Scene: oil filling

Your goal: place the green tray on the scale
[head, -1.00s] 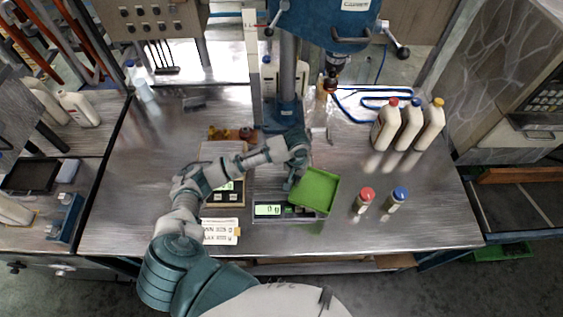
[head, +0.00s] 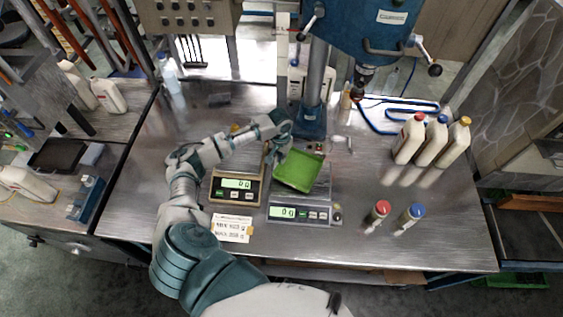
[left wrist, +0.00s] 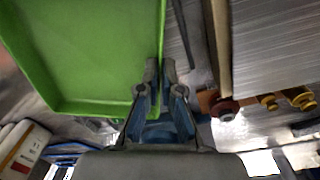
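The green tray (head: 300,172) is above the rear part of the right scale (head: 300,214) in the head view, slightly tilted. The scale's lit display and buttons are uncovered; its plate is mostly hidden, so I cannot tell whether the tray touches it. My left gripper (head: 274,155) is at the tray's left edge. In the left wrist view, the fingers of my left gripper (left wrist: 161,80) close on the rim of the green tray (left wrist: 85,50). A second scale (head: 237,185) stands just left, its display lit. My right gripper is not in view.
A paper label (head: 231,228) lies in front of the left scale. Red-capped (head: 377,215) and blue-capped (head: 408,218) small bottles stand to the right. Large white bottles (head: 432,142) stand farther back right. The drill press column (head: 315,90) rises behind the tray.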

